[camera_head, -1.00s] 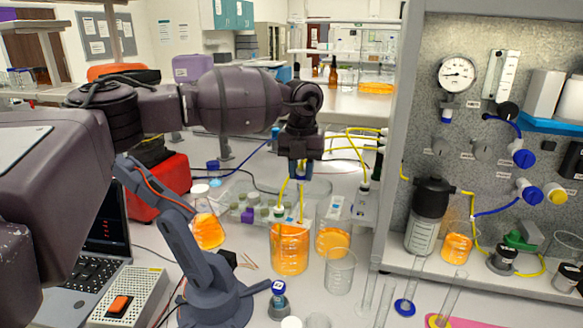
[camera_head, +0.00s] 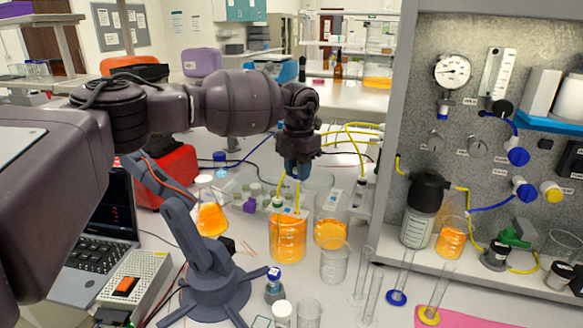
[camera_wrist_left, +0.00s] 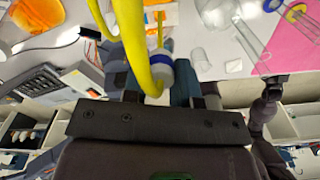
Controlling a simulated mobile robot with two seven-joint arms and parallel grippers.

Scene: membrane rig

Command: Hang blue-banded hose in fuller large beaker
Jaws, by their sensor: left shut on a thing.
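My left gripper (camera_head: 298,172) is shut on the yellow blue-banded hose (camera_head: 298,194), above the front large beaker. In the left wrist view the yellow hose (camera_wrist_left: 131,40) bends between the jaws, with a blue band and pale collar (camera_wrist_left: 157,68) at the grip. The front large beaker (camera_head: 288,240) holds orange liquid and looks fuller than the large beaker (camera_head: 331,232) behind it to the right. Yellow hose lengths reach down to the front beaker's mouth. I cannot tell whether the held hose's end is inside.
An empty glass beaker (camera_head: 335,262) stands just right of the front beaker. An orange-filled flask (camera_head: 210,215) and a small blue-grey robot arm (camera_head: 205,265) stand to the left. Glass cylinders (camera_head: 372,300) stand front right, before the rig panel (camera_head: 425,100).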

